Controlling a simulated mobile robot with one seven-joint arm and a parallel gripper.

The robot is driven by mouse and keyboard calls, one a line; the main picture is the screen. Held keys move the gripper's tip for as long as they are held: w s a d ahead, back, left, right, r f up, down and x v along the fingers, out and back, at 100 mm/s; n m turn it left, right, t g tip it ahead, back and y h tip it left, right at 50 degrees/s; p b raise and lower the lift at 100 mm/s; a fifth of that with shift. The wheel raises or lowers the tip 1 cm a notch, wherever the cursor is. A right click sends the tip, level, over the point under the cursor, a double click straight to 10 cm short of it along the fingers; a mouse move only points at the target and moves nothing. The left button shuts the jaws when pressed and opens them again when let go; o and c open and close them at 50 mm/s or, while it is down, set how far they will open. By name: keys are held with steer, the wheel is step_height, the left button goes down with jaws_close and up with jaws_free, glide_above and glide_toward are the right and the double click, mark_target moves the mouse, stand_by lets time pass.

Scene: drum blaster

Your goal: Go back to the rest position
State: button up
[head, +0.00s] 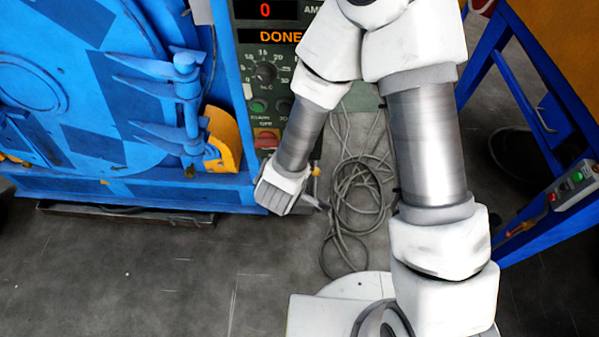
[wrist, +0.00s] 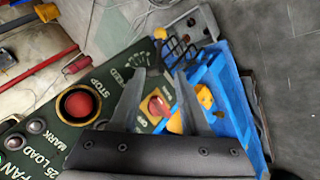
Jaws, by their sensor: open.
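My gripper (head: 318,203) hangs low in front of the lower part of the green control panel (head: 243,20) in the head view. Its fingers are small and partly unclear there. In the wrist view my gripper (wrist: 160,74) shows two grey fingers spread apart with nothing held between them. Behind the fingers are the panel, a red round button (wrist: 82,104) marked STOP and a red switch on a yellow plate (wrist: 157,106). My arm covers part of the panel in the head view. The panel's displays read 0 and DONE.
The blue drum machine (head: 100,100), with a latch (head: 187,95) and yellow bracket (head: 224,138), stands at left. Coiled cables (head: 358,190) lie on the floor beside the panel. A blue frame (head: 545,90) with a small button box (head: 575,184) stands at right. The front-left floor is clear.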

stand_by(0.3)
steer(key=w+d+r+m+h, duration=0.2)
steer(key=w+d+r+h, duration=0.1)
steer(key=d+r, duration=0.45)
steer(key=s+d+r+m+g+h, duration=0.2)
steer(key=s+d+r+m, duration=0.15)
steer(key=d+r, duration=0.4)
steer(key=s+d+r+m+g+h, duration=0.1)
steer(key=s+d+r+m+g, duration=0.2)
steer(key=s+d+r, duration=0.4)
steer(key=s+a+r+m+t+y, duration=0.2)
steer(key=s+a+r+y, duration=0.2)
steer(key=s+r+y, duration=0.3)
step_height(320, 180, up, 21)
steer(key=w+p, duration=0.1)
steer(key=p, duration=1.9)
steer(key=shift+w+d, duration=0.1)
